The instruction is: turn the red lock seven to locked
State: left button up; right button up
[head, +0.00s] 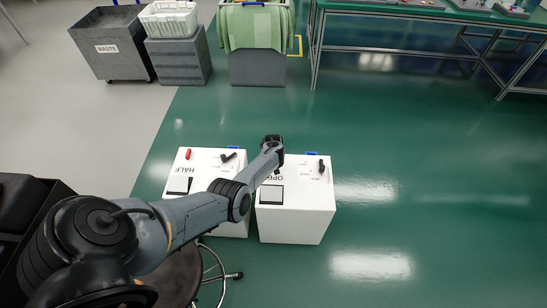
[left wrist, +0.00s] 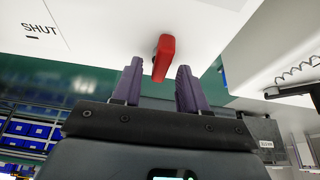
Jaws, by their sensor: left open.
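In the left wrist view a red lock handle (left wrist: 163,58) sticks out from a white cabinet face (left wrist: 110,25). My left gripper (left wrist: 160,67) is open, its two purple fingers on either side of the handle's near end, with gaps showing. The word SHUT (left wrist: 41,30) is printed on the face to the left. In the head view my left gripper (head: 272,142) is at the upper left of the right white cabinet (head: 295,222); my arm covers part of that cabinet. A red handle (head: 188,154) shows on the left white cabinet (head: 208,160), marked HALF. My right gripper is out of view.
Black handles stand on the left cabinet (head: 228,157) and the right cabinet (head: 321,166). A round stool (head: 172,275) is below my arm. A grey waste bin (head: 108,48) and a green workbench (head: 420,14) are at the back. The green floor to the right is clear.

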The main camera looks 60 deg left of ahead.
pick_arm(q)
jog(key=p+v, duration=0.8)
jog(key=v, duration=0.3)
jog(key=shift+s+f, duration=0.1)
